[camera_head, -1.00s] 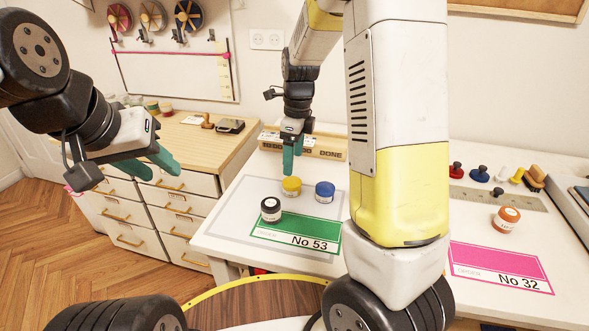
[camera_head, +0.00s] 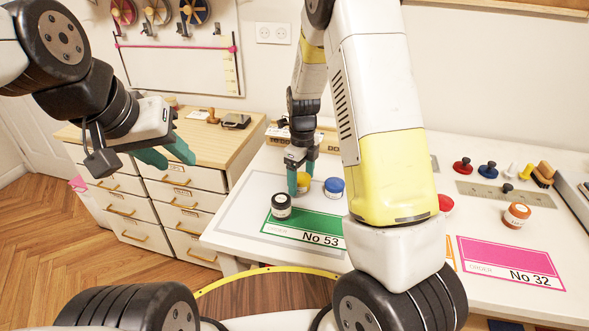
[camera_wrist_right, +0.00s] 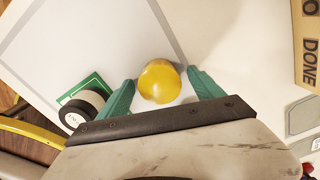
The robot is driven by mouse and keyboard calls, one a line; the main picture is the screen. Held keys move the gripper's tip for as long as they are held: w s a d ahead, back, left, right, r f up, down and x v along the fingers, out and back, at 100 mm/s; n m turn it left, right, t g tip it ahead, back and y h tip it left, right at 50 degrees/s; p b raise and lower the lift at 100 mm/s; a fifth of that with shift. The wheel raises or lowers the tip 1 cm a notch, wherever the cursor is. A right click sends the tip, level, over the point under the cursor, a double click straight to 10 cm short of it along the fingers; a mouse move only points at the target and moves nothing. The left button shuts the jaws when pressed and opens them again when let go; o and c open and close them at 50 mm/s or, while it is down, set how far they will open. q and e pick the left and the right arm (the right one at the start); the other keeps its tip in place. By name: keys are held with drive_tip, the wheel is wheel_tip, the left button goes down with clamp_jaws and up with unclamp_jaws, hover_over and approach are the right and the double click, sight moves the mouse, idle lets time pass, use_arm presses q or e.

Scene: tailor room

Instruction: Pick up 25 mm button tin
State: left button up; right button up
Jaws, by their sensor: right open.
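A yellow tin (camera_head: 304,184) stands on the white table, partly hidden behind my right gripper (camera_head: 300,178). In the right wrist view the yellow tin (camera_wrist_right: 159,82) sits between the teal fingertips of the right gripper (camera_wrist_right: 163,85), which is open with gaps at both sides. A blue tin (camera_head: 334,187) stands just right of it. A black-lidded tin (camera_head: 281,206) stands nearer, at the green card's corner; it also shows in the right wrist view (camera_wrist_right: 82,108). I cannot read which tin is 25 mm. My left gripper (camera_head: 167,154) is open and empty, in front of the drawers.
The green No 53 card (camera_head: 305,226) lies before the tins. An orange tin (camera_head: 516,215) stands above the pink No 32 card (camera_head: 510,262). A red tin (camera_head: 445,203) is partly behind my arm. A DONE box (camera_wrist_right: 308,45) stands behind the tins.

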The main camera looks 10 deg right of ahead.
drive_tip(key=shift+c, duration=0.3)
drive_tip(key=c, duration=1.5)
drive_tip(key=shift+r, duration=0.2)
